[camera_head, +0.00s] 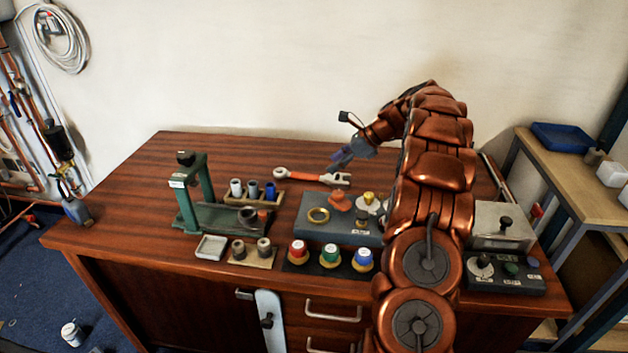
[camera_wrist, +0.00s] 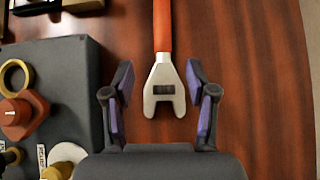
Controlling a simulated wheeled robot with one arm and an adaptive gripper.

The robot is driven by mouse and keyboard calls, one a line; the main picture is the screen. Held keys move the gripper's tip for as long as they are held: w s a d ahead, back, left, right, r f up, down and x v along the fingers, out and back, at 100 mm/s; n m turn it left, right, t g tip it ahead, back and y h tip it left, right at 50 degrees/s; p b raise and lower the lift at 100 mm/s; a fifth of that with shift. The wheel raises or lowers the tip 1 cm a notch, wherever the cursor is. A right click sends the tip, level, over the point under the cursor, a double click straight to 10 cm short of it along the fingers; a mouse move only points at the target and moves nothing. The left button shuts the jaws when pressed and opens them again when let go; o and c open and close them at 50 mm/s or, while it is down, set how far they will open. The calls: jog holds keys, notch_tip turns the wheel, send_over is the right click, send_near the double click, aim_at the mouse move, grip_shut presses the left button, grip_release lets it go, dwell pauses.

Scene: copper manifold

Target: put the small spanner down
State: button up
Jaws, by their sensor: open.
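The small spanner (camera_head: 312,177) has an orange-red handle and metal ends. It lies on the brown wooden bench top (camera_head: 140,190), behind the dark grey block. In the wrist view the spanner (camera_wrist: 163,85) shows its open-jaw end between my fingers, with the handle running up out of the frame. My gripper (camera_head: 345,158) is at the right end of the spanner. In the wrist view my gripper (camera_wrist: 162,95) is open, with one purple-padded finger on each side of the spanner's head and gaps on both sides.
A dark grey block (camera_head: 315,227) with a brass ring and fittings is close beside my gripper. A green press stand (camera_head: 197,190) and a rack of sockets (camera_head: 262,201) stand left. Red, green and blue capped pots (camera_head: 330,256) line the front. Bench right of the gripper in the wrist view is clear.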

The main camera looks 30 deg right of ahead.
aim_at(317, 176)
jog(key=shift+x, duration=1.55)
jog(key=b+x, duration=0.1)
jog(key=x, duration=0.3)
jog(key=shift+d+f, duration=0.1)
jog(key=shift+d, duration=0.05)
grip_shut()
